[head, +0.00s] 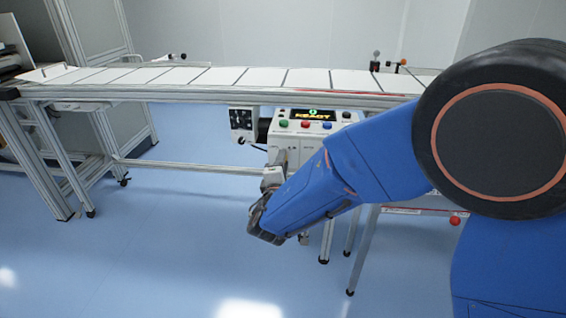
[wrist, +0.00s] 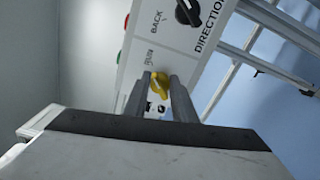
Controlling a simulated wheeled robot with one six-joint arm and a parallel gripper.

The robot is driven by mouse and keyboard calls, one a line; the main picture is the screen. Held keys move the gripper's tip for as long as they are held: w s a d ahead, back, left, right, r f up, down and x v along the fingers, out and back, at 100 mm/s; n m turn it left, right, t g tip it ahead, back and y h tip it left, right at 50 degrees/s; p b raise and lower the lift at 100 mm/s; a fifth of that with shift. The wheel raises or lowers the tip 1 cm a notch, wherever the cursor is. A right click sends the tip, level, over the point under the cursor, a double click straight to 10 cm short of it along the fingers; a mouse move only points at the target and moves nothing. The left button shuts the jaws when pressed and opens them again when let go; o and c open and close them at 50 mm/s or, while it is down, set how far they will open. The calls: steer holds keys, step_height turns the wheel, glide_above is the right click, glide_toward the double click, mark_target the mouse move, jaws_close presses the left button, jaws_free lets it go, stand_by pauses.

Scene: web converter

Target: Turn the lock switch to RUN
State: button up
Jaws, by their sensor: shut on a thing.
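The lock switch is a yellow knob (wrist: 159,86) on the white panel in the wrist view. My gripper (wrist: 160,79) has one finger on each side of the knob and is shut on it. A small label above the knob is hard to read, and small dark symbols show below it between the fingers. In the head view my gripper (head: 271,178) is at the lower front of the control box (head: 310,129). The yellow knob is hidden there.
A black DIRECTION knob (wrist: 188,11) with the word BACK sits farther along the panel. The box has a lit READY display (head: 312,115) and coloured buttons. Metal legs stand below; the blue floor in front is clear.

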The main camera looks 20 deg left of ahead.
steer(key=shift+o, duration=0.2)
steer(key=shift+f+m, duration=0.15)
steer(key=shift+m, duration=0.85)
steer(key=o, duration=1)
steer(key=v, duration=1.7)
steer(key=shift+s, duration=0.2)
